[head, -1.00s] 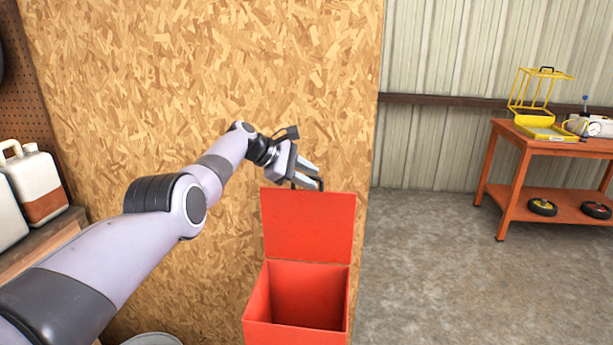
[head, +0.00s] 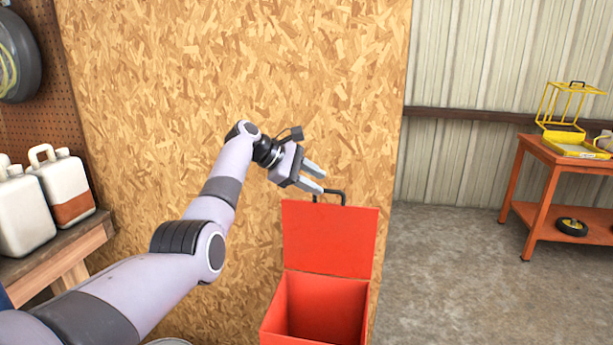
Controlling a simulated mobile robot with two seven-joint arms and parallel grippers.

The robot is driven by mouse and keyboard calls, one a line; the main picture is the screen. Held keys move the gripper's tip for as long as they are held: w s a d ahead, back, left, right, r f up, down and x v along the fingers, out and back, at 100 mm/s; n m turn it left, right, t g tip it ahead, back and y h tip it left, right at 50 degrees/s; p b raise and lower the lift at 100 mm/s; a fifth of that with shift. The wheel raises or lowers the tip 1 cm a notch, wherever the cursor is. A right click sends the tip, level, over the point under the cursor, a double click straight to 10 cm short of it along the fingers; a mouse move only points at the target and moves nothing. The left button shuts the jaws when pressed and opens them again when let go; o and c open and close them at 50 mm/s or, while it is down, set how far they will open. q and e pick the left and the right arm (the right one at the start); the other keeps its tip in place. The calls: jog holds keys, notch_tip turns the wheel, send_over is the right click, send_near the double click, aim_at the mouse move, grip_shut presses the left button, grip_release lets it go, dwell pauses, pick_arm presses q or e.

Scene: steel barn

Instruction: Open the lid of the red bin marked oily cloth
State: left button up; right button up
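The red bin (head: 279,318) stands against the chipboard wall, low in the middle of the head view. Its lid (head: 330,238) is raised upright at the back, and the empty-looking inside shows. No marking can be read on it. A dark handle (head: 343,197) sticks up from the lid's top edge. My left gripper (head: 318,180) is just above and left of the handle, with its two fingers apart and nothing seen between them. It looks clear of the handle, though the near fingertip is close to it. My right gripper is not in view.
A wooden bench (head: 60,250) with white jugs (head: 62,187) stands at the left. An orange table (head: 540,190) with a yellow cage (head: 568,105) and a yellow tray (head: 575,146) stands at the right. The concrete floor (head: 450,270) between bin and table is clear.

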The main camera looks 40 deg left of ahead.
pick_arm(q)
jog(key=shift+v, duration=1.05)
jog(key=shift+r, duration=0.1)
